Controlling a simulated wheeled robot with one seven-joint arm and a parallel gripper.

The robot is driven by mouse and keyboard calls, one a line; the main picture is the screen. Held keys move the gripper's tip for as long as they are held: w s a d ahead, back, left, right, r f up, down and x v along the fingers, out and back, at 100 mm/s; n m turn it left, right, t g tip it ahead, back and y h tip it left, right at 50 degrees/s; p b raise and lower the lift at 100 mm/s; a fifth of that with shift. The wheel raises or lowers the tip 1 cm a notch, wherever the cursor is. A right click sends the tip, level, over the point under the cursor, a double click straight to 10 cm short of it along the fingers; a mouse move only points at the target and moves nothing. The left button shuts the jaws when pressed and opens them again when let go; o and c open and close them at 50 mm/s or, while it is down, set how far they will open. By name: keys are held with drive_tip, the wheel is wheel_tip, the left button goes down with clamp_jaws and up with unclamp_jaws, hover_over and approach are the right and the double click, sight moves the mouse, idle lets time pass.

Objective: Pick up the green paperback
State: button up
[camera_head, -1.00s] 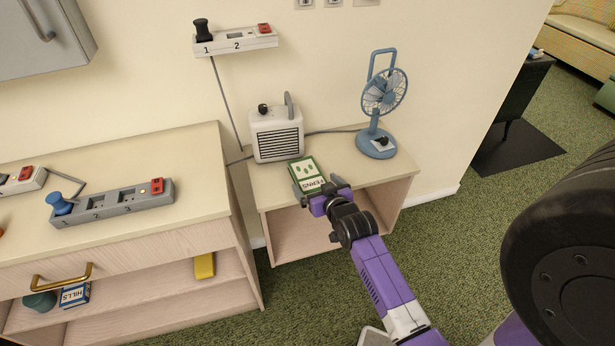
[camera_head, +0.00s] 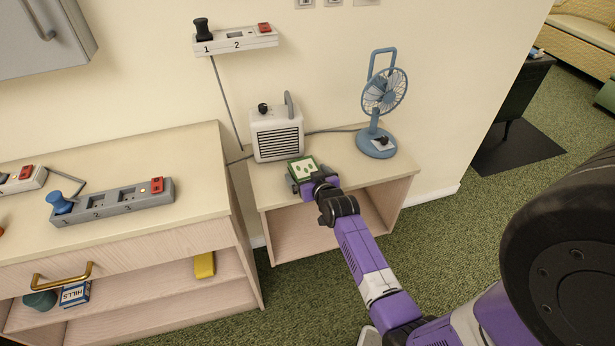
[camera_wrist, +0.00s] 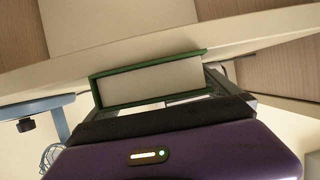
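The green paperback (camera_head: 302,165) lies on the low wooden side table, in front of the white heater. Its green cover with pale shapes shows in the head view, its lower part hidden by my gripper. In the wrist view the book (camera_wrist: 150,82) shows its pale page edges framed by green cover. My gripper (camera_head: 311,178) is at the book's near end, fingers spread to either side of it. Whether the fingers touch the book I cannot tell.
The side table (camera_head: 350,170) also bears a white heater (camera_head: 277,134) and a blue fan (camera_head: 380,110) behind the book. A cabinet (camera_head: 140,225) with a grey power strip (camera_head: 112,202) stands on the left. The table top right of the book is clear.

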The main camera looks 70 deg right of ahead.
drive_tip(key=c, duration=1.4)
